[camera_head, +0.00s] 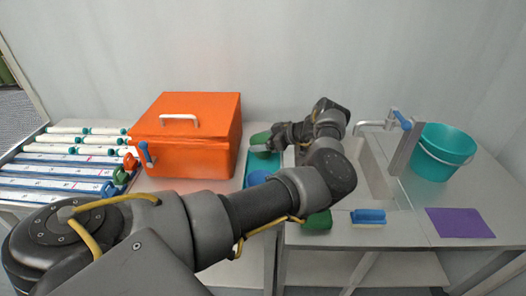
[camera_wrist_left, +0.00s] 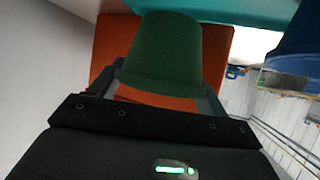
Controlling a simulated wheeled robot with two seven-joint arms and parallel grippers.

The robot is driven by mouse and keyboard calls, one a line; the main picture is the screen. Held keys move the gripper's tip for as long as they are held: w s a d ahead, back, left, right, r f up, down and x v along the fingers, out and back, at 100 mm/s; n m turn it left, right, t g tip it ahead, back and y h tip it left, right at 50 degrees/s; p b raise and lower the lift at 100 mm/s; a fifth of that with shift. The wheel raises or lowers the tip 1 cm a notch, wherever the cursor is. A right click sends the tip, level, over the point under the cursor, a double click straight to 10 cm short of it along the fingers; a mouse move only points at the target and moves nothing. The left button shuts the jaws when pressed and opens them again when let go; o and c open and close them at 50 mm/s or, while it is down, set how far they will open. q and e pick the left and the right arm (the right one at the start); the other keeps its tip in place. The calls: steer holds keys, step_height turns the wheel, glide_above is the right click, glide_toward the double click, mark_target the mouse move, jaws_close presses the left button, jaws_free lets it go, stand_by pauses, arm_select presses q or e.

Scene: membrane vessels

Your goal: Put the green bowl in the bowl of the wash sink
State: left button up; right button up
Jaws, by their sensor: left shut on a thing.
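My left gripper (camera_head: 266,147) is shut on a green bowl (camera_head: 260,138) above the far end of the teal tray, beside the orange box. A second green thing (camera_head: 316,221) stands on the counter in front of the sink, partly hidden by my arm. My right gripper is not in view.
A blue bowl (camera_head: 288,177) is on the teal tray (camera_head: 250,170), partly behind my arm. The orange box (camera_head: 190,140) stands left of it. A tap (camera_head: 376,126), teal bucket (camera_head: 446,150), blue brush (camera_head: 368,216) and purple cloth (camera_head: 459,223) are around the sink.

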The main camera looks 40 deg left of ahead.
arm_select(q)
step_height(320, 180, up, 6)
steer(key=shift+f+b, duration=0.25)
steer(key=shift+b, duration=0.2)
